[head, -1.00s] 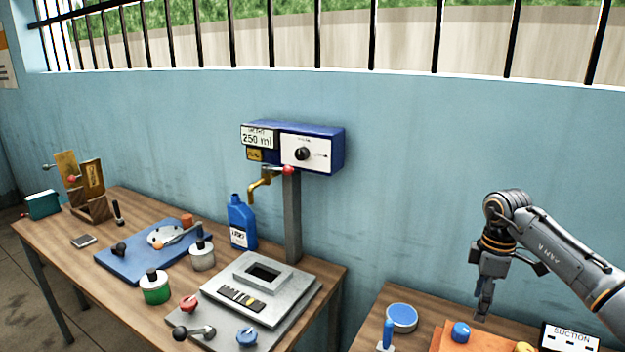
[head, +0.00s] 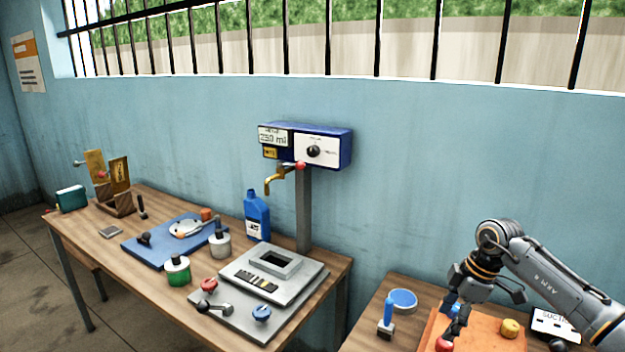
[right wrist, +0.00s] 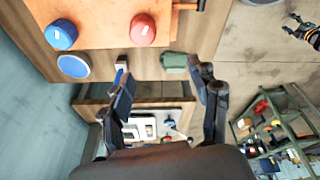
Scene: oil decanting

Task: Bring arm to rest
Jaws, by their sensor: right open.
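My right gripper (head: 456,325) is low at the right of the head view, in front of and above the orange board (head: 485,338) on the right table. It also shows in the right wrist view (right wrist: 165,82), with its two dark fingers spread apart and nothing between them. A dark arm end with an orange band (right wrist: 305,32), which looks like my left arm, shows at the upper right of the right wrist view. Its jaws are too small to read. The left arm does not show in the head view.
The right table also holds a blue round lid (head: 402,301), a blue-handled tool (head: 388,318) and a suction box (head: 556,324). The left table holds a dispenser (head: 322,147), blue bottle (head: 257,217) and grey fixture (head: 236,290). A shelf rack (right wrist: 280,125) stands off to the side.

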